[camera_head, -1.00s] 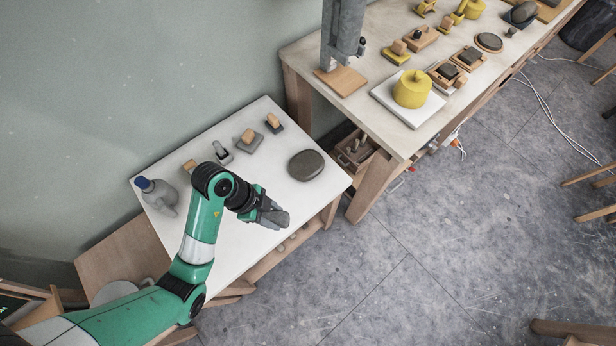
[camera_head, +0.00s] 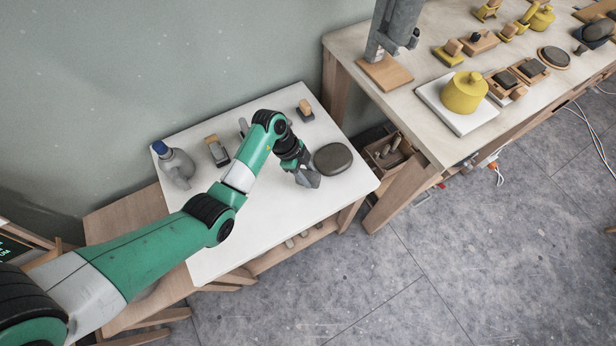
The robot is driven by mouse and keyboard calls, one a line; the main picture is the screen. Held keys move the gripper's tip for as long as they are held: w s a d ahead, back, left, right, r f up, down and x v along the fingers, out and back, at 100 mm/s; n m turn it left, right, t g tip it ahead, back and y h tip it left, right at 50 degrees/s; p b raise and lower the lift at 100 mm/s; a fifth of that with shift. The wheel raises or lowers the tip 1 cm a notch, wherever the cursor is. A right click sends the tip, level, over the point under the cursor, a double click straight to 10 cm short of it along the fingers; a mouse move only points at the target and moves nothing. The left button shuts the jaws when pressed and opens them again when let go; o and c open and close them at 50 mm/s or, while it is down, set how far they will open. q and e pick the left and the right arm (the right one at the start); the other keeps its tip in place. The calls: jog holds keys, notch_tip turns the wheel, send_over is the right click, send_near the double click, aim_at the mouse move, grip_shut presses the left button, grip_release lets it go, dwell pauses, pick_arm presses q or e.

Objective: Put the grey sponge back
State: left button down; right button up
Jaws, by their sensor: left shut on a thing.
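My left gripper (camera_head: 305,177) reaches over the white table (camera_head: 235,245) from the left. It is shut on a small grey block (camera_head: 311,181), which I take to be the grey sponge; the fingers cover part of it. It appears just in front of and left of a dark grey-brown oval thing (camera_head: 333,158). Whether the block touches the table or the oval thing, I cannot tell. My right gripper is not in view.
A grey bottle with a blue cap (camera_head: 174,163), a grey-and-wood tool (camera_head: 216,150) and a small wooden-topped block (camera_head: 305,110) stand along the table's back. The table's front left is clear. A higher bench (camera_head: 432,135) with a yellow pot (camera_head: 464,92) stands at the right.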

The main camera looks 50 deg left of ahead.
aim_at(308, 179)
pick_arm(q)
jog(key=shift+w+a+f+b, duration=0.15)
jog(key=shift+f+b, duration=0.2)
jog(key=shift+f, duration=1.35)
jog(key=shift+f, duration=0.15)
jog(key=shift+c, duration=1.7)
grip_release()
